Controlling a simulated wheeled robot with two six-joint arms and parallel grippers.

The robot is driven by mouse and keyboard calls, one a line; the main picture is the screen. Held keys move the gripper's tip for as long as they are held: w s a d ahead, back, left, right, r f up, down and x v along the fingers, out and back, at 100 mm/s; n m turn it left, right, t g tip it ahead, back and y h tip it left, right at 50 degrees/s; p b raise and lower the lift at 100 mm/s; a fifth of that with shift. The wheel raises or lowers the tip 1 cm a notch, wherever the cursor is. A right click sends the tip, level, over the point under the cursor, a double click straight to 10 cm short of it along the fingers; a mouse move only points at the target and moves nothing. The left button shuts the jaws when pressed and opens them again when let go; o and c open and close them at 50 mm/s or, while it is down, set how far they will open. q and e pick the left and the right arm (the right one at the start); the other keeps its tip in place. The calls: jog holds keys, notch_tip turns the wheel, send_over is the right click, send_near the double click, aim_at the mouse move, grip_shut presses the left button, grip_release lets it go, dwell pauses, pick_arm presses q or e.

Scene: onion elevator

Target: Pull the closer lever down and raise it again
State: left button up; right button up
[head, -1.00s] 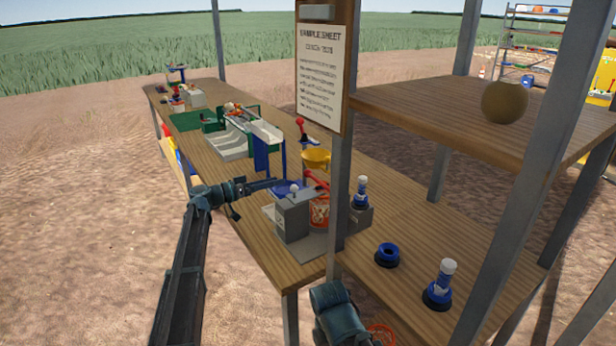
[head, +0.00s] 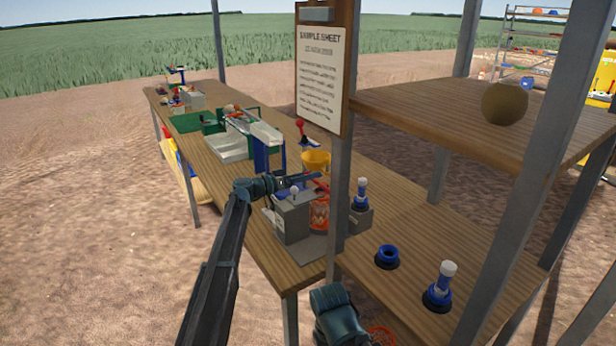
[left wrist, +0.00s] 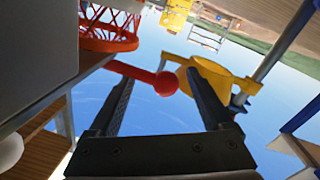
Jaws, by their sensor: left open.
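The closer lever (head: 321,186) is red and stands by the grey box on the bench, partly hidden by my left gripper in the head view. In the left wrist view its red arm and ball knob (left wrist: 166,84) lie between my two fingers, with gaps at both sides. My left gripper (head: 312,178) is open and reaches over the grey box from the left; it also shows in the left wrist view (left wrist: 158,80). A farther red lever (head: 301,128) stands upright on the bench beyond the yellow funnel. My right gripper is out of view.
A grey box (head: 292,218) with a white knob and an orange basket (head: 319,216) are close to the left gripper. The yellow funnel (head: 316,158) is just beyond. A metal post (head: 339,200) and blue-white bottles (head: 440,285) stand to the right.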

pick_arm(q)
jog(key=shift+c, duration=0.3)
grip_shut()
jog(key=shift+s+d+f, duration=0.1)
jog(key=shift+s+f, duration=0.05)
jog(key=shift+s, duration=0.05)
dwell(0.8)
